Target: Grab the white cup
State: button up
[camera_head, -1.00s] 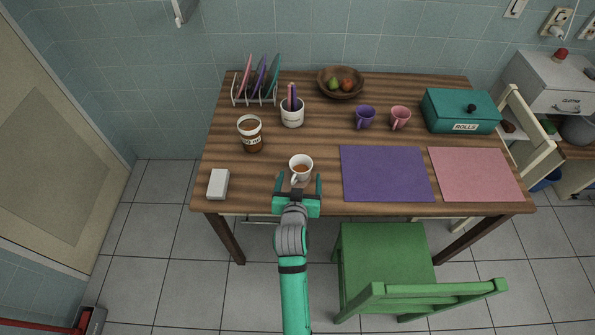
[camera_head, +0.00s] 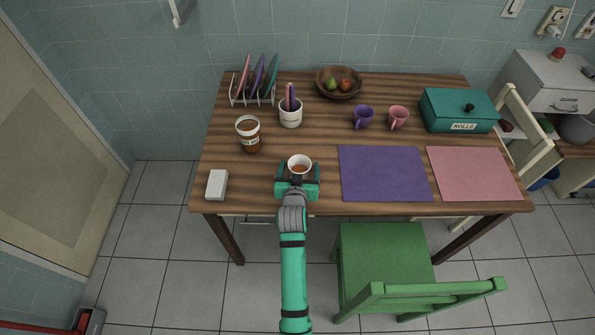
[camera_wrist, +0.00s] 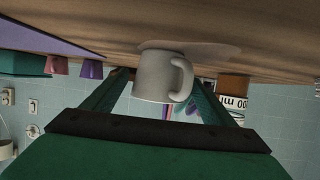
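The cup's lower front is hidden by my gripper in the head view.
A brown-filled jar (camera_head: 249,135) and a white pen holder (camera_head: 290,115) stand behind the cup to the left. A white box (camera_head: 217,185) lies left. A purple mat (camera_head: 385,173) lies right. Purple (camera_head: 363,118) and pink (camera_head: 398,118) cups stand farther back.

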jog(key=c, duration=1)
jog(key=shift+a, duration=0.1)
jog(key=shift+c, duration=0.2)
jog(key=shift+s+d+r, duration=0.1)
jog(key=shift+d, duration=0.15)
jog(key=shift+a+r, duration=0.1)
jog(key=shift+r, duration=1.5)
jog(key=s+d+r, duration=0.5)
jog(key=s+r, duration=0.4)
jog(key=s, duration=0.3)
jog(key=shift+s+d+r, duration=0.2)
jog(key=shift+d+r, duration=0.05)
jog(key=shift+d, duration=0.15)
